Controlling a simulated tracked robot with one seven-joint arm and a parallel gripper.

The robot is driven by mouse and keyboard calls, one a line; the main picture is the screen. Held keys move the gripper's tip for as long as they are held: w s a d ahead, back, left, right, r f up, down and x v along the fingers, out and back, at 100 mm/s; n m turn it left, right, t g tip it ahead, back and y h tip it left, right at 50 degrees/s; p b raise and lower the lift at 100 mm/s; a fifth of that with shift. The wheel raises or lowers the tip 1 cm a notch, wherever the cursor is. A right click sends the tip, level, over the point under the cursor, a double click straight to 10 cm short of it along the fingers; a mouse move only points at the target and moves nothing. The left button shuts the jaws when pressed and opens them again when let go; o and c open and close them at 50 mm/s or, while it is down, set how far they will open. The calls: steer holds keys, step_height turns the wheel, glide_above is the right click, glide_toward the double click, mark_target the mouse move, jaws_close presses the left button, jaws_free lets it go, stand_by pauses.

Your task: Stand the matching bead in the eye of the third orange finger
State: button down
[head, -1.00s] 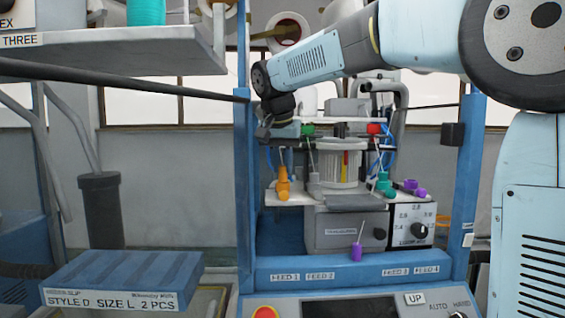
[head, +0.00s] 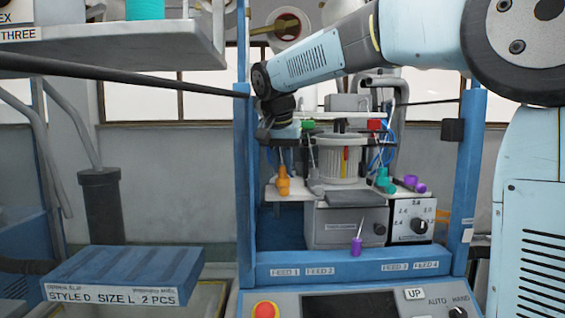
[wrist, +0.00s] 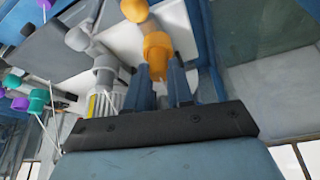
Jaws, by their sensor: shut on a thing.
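My gripper (head: 283,150) hangs at the left of the knitting machine, pointing down. Its fingers are shut on the orange piece (head: 283,180), an elbow-like part with a collar. In the wrist view, the collar (wrist: 158,48) runs in between my two fingertips (wrist: 166,76), and the bent end lies beyond. The fingers cover its near end, and I cannot tell whether it is a finger or a bead. No eye can be made out. A teal piece (head: 384,181) and a purple piece (head: 412,184) sit at the right of the white plate.
A purple piece with a thin pin (head: 356,246) stands on the blue front rail (head: 350,269). A white ribbed cylinder (head: 339,158) stands mid-machine. Blue uprights flank it. A shelf (head: 120,58) and a blue box (head: 120,275) are at the left.

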steer(key=shift+f, duration=0.25)
stand_by(0.4)
steer(key=c, duration=0.9)
jaws_free()
steer(key=shift+r, duration=0.1)
steer(key=v, duration=0.7)
steer(key=shift+s, duration=0.1)
